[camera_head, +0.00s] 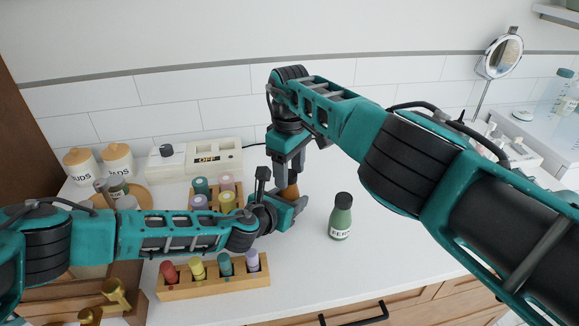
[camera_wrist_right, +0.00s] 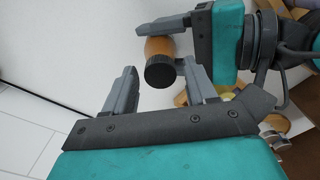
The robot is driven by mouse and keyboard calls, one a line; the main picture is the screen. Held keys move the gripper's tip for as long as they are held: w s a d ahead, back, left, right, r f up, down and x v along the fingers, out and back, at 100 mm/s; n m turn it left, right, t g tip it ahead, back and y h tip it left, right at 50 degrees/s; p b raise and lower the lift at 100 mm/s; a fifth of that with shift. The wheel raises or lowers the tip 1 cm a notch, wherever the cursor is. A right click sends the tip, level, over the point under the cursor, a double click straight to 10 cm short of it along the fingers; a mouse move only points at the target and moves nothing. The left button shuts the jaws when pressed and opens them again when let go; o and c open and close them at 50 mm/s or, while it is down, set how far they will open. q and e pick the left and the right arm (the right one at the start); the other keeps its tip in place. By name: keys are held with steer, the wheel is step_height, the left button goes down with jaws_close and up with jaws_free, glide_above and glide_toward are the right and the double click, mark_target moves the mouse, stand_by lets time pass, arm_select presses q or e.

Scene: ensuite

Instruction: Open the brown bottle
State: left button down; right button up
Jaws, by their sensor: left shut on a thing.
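The brown bottle shows as an orange-brown body (camera_head: 291,190) between my two grippers in the head view; much of it is hidden. In the right wrist view the bottle (camera_wrist_right: 158,46) has a black cap (camera_wrist_right: 160,72) facing the camera. My left gripper (camera_head: 290,205) is shut on the bottle's body, and one of its fingers shows in the right wrist view. My right gripper (camera_wrist_right: 158,76) comes from above, its fingers apart on either side of the cap. I see a gap by each finger.
A green labelled bottle (camera_head: 341,217) stands to the right on the white counter. A wooden rack of coloured bottles (camera_head: 215,283) lies in front, with another behind my left arm. A white device marked OFF (camera_head: 196,158) stands behind. The counter's right side is partly clear.

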jaws_close()
steer(key=n, duration=0.6)
steer(key=shift+n, duration=0.4)
steer(key=n, duration=0.5)
steer(key=shift+r, duration=0.1)
steer(key=n, duration=0.9)
steer(key=shift+n, duration=0.3)
steer(key=n, duration=1.9)
steer(key=shift+n, duration=0.4)
steer(key=n, duration=0.3)
steer(key=shift+n, duration=0.3)
steer(key=n, duration=0.3)
steer(key=shift+n, duration=0.4)
steer(key=n, duration=0.5)
steer(key=shift+r+n, duration=0.1)
steer(key=shift+n, duration=0.3)
